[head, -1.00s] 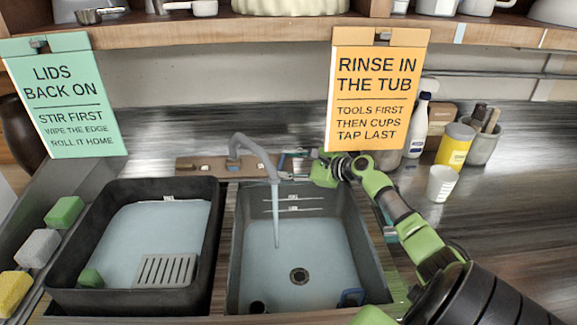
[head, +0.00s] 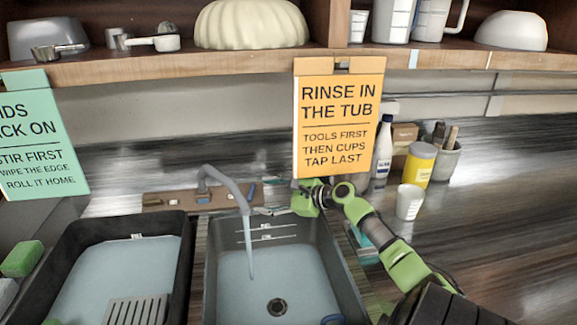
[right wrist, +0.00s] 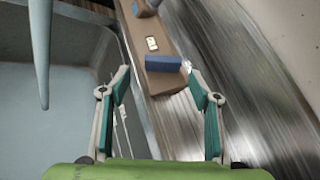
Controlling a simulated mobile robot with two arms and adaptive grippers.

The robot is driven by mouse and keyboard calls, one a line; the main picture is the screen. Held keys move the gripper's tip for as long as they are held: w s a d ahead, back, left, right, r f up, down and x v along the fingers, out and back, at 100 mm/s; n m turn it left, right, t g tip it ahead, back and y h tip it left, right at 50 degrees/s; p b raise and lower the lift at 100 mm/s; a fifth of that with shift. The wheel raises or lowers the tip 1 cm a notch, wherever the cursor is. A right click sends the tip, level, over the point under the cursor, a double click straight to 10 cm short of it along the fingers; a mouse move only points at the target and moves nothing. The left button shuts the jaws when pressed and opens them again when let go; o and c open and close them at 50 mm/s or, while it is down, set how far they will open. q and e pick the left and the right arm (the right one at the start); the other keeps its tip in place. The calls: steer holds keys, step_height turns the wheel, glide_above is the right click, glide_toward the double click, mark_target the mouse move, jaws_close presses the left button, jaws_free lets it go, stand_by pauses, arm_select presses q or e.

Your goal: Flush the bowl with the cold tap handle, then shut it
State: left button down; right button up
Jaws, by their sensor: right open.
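The tap spout (head: 224,180) arches over the right-hand basin (head: 330,262), and a stream of water (head: 249,248) falls from it into the basin, which holds bluish water above a drain. A blue tap handle (head: 252,192) stands on the brown tap base (head: 165,199). In the right wrist view the blue handle (right wrist: 163,63) lies ahead between the spread fingertips. My right gripper (head: 274,210) is open and empty to the right of the handle; it also shows in the right wrist view (right wrist: 156,78). I cannot tell whether it touches the handle. My left gripper is out of view.
A black tub (head: 180,262) with water and a grey grate is at left. The orange sign (head: 338,122) hangs just above my right gripper. A white cup (head: 409,202), a yellow can (head: 418,165) and a spray bottle (head: 382,155) stand at right.

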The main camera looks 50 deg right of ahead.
steer(key=s+d, duration=0.2)
steer(key=s, duration=0.7)
steer(key=shift+s, duration=0.4)
